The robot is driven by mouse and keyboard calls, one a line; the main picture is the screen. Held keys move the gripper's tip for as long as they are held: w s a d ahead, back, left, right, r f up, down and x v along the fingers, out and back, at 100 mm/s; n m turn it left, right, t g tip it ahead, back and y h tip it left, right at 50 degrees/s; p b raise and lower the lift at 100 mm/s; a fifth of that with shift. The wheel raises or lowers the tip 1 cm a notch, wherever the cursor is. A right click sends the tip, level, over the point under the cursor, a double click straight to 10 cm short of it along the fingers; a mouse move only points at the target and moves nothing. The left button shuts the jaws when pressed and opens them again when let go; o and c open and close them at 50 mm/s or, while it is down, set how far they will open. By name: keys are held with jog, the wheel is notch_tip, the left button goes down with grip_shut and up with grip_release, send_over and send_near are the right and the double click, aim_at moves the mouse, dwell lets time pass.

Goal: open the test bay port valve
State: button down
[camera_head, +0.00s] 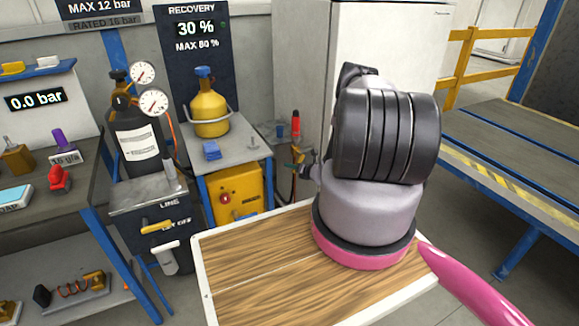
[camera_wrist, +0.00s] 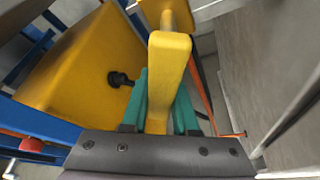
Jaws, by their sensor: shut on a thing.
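In the wrist view, a yellow lever handle (camera_wrist: 169,58) runs between the teal fingers of my gripper (camera_wrist: 161,98), which is shut on it. A round pale stem shows at the handle's far end. No label on this valve can be read here. In the head view, my gripper (camera_head: 298,168) is small and partly hidden behind my arm, beside the right side of the recovery stand. The held handle cannot be made out clearly there.
A yellow box (camera_head: 236,194) sits under the stand, with a yellow cylinder (camera_head: 209,110) on top. Another yellow lever (camera_head: 157,227) is on the line panel at left. A pale cabinet (camera_head: 380,40) stands close behind my arm. A red-topped part (camera_head: 295,122) is near my gripper.

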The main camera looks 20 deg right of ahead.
jog(key=shift+s+d+f+n+h, duration=0.1)
jog(key=shift+d+f+n+h, duration=0.3)
jog(key=shift+d+n, duration=0.15)
jog(key=c, duration=0.7)
grip_release()
jog(key=shift+r, duration=0.1)
jog(key=shift+a+r, duration=0.1)
